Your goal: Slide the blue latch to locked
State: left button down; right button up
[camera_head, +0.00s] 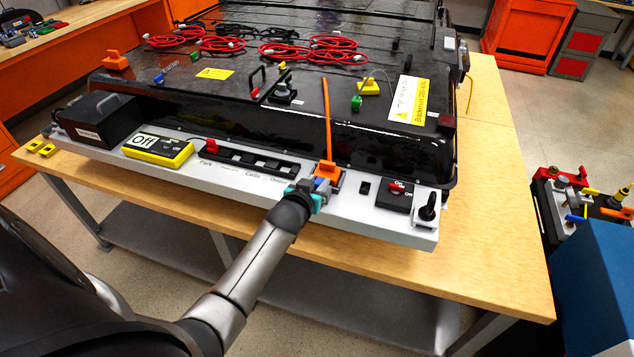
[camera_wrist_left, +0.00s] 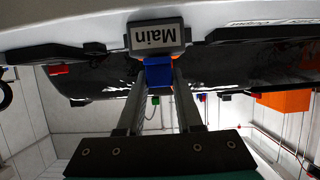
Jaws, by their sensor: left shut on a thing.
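The blue latch (camera_wrist_left: 159,73) shows in the left wrist view between my fingers, just below a grey block labelled "Main" (camera_wrist_left: 156,38). In the head view a small blue part of the latch (camera_head: 322,185) shows at the fingertips, in front of an orange connector (camera_head: 328,170). My left gripper (camera_head: 316,190) reaches the front panel from below and is shut on the blue latch. The fingers hide much of the latch, and I cannot tell its exact slide position. My right gripper is not in view.
The light grey panel (camera_head: 392,227) runs along the bench's front edge. An orange cable (camera_head: 326,115) rises from the connector. A yellow "Off" meter (camera_head: 158,150) and black switch row lie left; a red-topped switch (camera_head: 397,188) and black toggle (camera_head: 429,208) lie right. The black pack (camera_head: 390,150) stands behind.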

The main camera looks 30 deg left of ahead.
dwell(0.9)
pick_arm(q)
jog(key=shift+w+a+b, duration=0.15)
jog(key=shift+w+b, duration=0.1)
jog(key=shift+w, duration=0.4)
jog(key=shift+w+a+b, duration=0.15)
jog(key=shift+w+b, duration=0.1)
jog(key=shift+w, duration=0.35)
jog(key=c, duration=1)
grip_release()
jog(key=o, duration=0.4)
jog(key=shift+w, duration=0.1)
jog(key=shift+o, duration=0.2)
jog(key=p+v, duration=0.2)
jog(key=v, duration=1.3)
jog(key=shift+s+p, duration=0.25)
jog(key=shift+p, duration=0.05)
jog(key=shift+d+f, duration=0.15)
